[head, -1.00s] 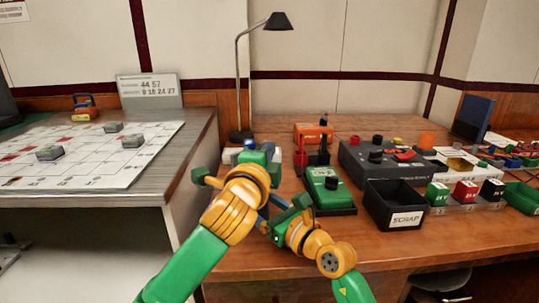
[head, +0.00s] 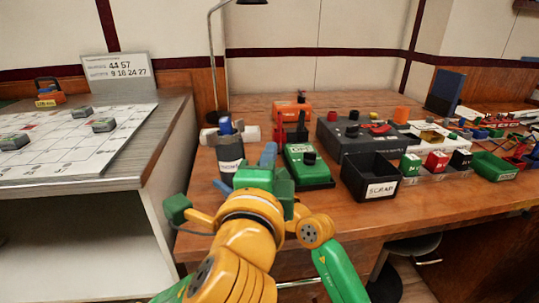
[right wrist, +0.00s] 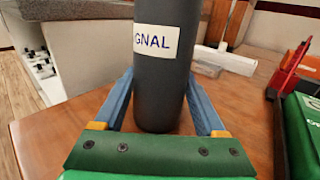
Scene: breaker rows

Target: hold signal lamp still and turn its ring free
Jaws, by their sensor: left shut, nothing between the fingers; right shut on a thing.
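The signal lamp (head: 228,160) is a dark grey upright cylinder with a white label and a blue top (head: 225,125). It stands on the bench, left of the green tester. In the right wrist view the lamp (right wrist: 166,95) is between the blue fingers of my right gripper (right wrist: 163,82), which is shut on its body. I cannot make out the ring clearly at this size.
A white cylinder (head: 250,133) lies behind the lamp. The green tester (head: 306,165) and black scrap bin (head: 371,179) stand to the right, with a dark grey box (head: 350,143) behind. A side table (head: 150,170) is at left. The bench front is partly clear.

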